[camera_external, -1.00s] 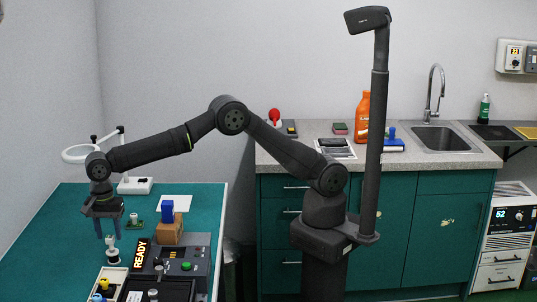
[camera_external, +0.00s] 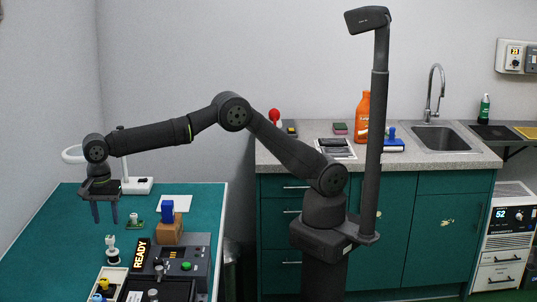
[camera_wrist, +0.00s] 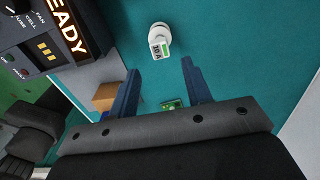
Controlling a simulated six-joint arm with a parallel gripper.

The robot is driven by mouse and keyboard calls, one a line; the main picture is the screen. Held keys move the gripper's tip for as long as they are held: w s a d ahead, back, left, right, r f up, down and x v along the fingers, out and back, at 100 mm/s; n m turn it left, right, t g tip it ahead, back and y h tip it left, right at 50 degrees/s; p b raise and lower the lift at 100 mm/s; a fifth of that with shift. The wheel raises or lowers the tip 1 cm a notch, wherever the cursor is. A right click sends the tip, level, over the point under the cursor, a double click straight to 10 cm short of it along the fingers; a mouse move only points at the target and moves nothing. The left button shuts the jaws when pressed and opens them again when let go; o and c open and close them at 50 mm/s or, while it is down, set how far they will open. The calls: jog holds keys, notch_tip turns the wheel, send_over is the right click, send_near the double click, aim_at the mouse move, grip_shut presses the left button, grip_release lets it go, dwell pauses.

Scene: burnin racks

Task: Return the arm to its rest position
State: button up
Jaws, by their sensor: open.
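My gripper (camera_external: 105,212) hangs over the green-topped table (camera_external: 50,235) at the left, fingers pointing down. Its two blue fingers are apart with nothing between them. In the wrist view my gripper (camera_wrist: 158,75) is also open and empty. A small white round-based item with a label (camera_wrist: 160,40) stands on the table beyond the fingertips; in the external view this white item (camera_external: 112,250) is below my gripper, apart from it.
A control box with a lit READY sign (camera_external: 140,252) stands right of the white item. Behind it are a cardboard-brown block (camera_external: 168,232) with a blue piece (camera_external: 167,211) on top and a small green board (camera_external: 135,221). A ring lamp base (camera_external: 137,186) stands at the back.

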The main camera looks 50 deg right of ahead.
aim_at(110, 237)
notch_tip(110, 237, down, 9)
jog(key=shift+r, duration=0.1)
jog(key=r, duration=0.4)
jog(key=shift+w+d+r, duration=0.15)
jog(key=shift+d+r, duration=0.05)
jog(key=shift+r, duration=0.15)
jog(key=w+d+r, duration=0.7)
jog(key=d, duration=0.2)
jog(key=w+d+f, duration=0.2)
jog(key=d, duration=0.8)
jog(key=w+d+f+m, duration=0.1)
jog(key=w+d, duration=0.1)
jog(key=d, duration=0.8)
jog(key=w+d+f, duration=0.2)
jog(key=w+d, duration=0.1)
jog(key=d, duration=0.8)
jog(key=a+f, duration=0.1)
jog(key=a, duration=0.2)
jog(key=s+a+f, duration=0.1)
jog(key=a+f, duration=0.1)
jog(key=a, duration=0.1)
jog(key=s+a+f, duration=0.1)
jog(key=a+f, duration=0.1)
jog(key=a, duration=0.1)
jog(key=shift+s+a, duration=0.2)
